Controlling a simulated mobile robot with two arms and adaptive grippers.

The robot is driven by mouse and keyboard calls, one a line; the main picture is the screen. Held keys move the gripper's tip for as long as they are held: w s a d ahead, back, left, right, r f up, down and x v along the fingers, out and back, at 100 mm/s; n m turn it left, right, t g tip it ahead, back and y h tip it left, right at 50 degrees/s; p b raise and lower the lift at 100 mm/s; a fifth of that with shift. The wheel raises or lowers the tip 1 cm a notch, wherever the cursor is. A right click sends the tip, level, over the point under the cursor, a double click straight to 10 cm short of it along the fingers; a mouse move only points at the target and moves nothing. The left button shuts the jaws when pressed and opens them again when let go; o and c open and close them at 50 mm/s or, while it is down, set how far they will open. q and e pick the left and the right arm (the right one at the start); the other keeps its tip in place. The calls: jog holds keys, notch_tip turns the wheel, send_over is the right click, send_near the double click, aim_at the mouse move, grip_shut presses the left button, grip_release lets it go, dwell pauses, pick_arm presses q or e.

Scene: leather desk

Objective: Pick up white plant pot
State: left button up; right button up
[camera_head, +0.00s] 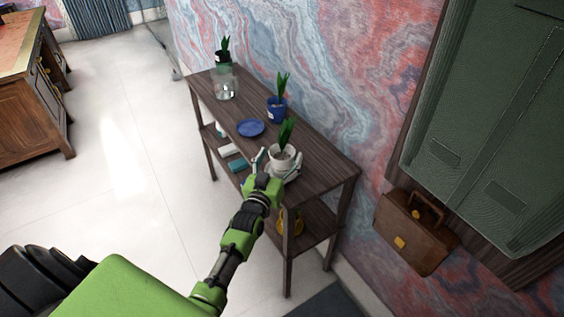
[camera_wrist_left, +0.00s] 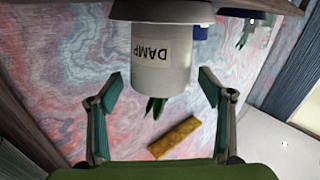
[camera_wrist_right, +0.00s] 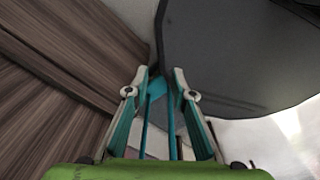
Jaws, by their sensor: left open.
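The white plant pot (camera_head: 283,160) with a green plant stands on the front right of the dark wooden shelf's top. My left gripper (camera_head: 276,167) is open at the pot, with its fingers spread to either side. In the left wrist view the pot (camera_wrist_left: 172,72) appears upside down with a label reading DAMP, between the open fingers, with gaps on both sides. My right gripper (camera_wrist_right: 160,78) shows only in its wrist view, its fingertips fairly near each other; whether it counts as open or shut is unclear.
The shelf top (camera_head: 312,156) also bears a blue plate (camera_head: 250,128), a blue pot (camera_head: 276,110), a glass jar (camera_head: 225,88) and a dark green pot (camera_head: 222,58). A brown briefcase (camera_head: 410,240) is at right. Pale floor (camera_head: 130,190) is clear at left.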

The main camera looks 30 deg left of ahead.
pick_arm(q)
jog(key=shift+w+a, duration=0.15)
jog(key=shift+w, duration=0.95)
jog(key=c, duration=1.5)
jog(key=shift+c, duration=0.8)
jog(key=shift+r, duration=0.15)
